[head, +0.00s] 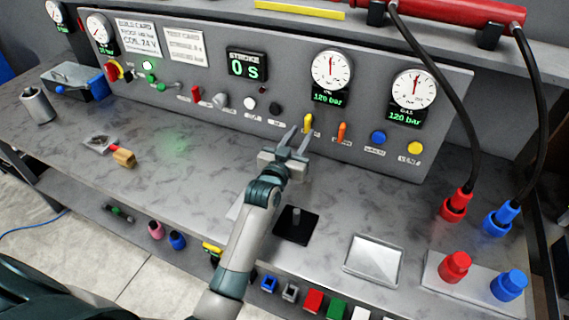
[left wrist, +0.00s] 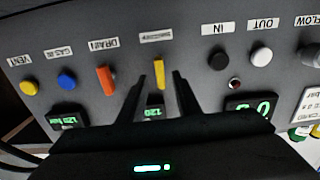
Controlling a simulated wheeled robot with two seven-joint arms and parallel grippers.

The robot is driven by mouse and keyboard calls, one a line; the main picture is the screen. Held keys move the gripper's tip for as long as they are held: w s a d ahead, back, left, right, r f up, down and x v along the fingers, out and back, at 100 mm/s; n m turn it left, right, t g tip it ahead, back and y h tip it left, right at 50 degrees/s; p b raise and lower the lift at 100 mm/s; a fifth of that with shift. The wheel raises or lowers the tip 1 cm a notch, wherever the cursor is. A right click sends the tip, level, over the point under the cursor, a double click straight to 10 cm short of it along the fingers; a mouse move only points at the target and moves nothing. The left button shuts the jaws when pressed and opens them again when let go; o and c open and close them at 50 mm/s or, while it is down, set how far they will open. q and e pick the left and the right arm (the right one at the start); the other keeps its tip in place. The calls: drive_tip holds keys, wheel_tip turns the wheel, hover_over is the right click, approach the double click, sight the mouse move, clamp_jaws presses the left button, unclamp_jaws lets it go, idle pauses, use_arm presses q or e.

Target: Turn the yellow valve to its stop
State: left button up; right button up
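The yellow valve (head: 308,123) is a small upright lever on the grey panel, right of the black and white knobs and left of the orange lever. It also shows in the left wrist view (left wrist: 159,74), where the panel appears upside down. My left gripper (head: 298,136) is in front of it with two dark fingers apart. In the left wrist view, the lever lies between the fingertips (left wrist: 160,80), with a gap on each side. I cannot tell how deep the fingers reach around it. My right gripper is out of view.
The orange lever (head: 341,132), a blue button (head: 378,137) and a yellow button (head: 415,148) sit to the right. Gauges (head: 331,70) are above. A black plate with a peg (head: 297,224) and a metal tray (head: 373,260) lie on the bench. Black hoses (head: 460,110) hang at right.

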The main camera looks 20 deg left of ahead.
use_arm(q)
drive_tip(key=s+b, duration=0.2)
drive_tip(key=s, duration=0.9)
drive_tip(key=shift+s+a+b, duration=0.15)
drive_tip(key=shift+s+b, duration=0.05)
drive_tip(key=shift+b, duration=0.1)
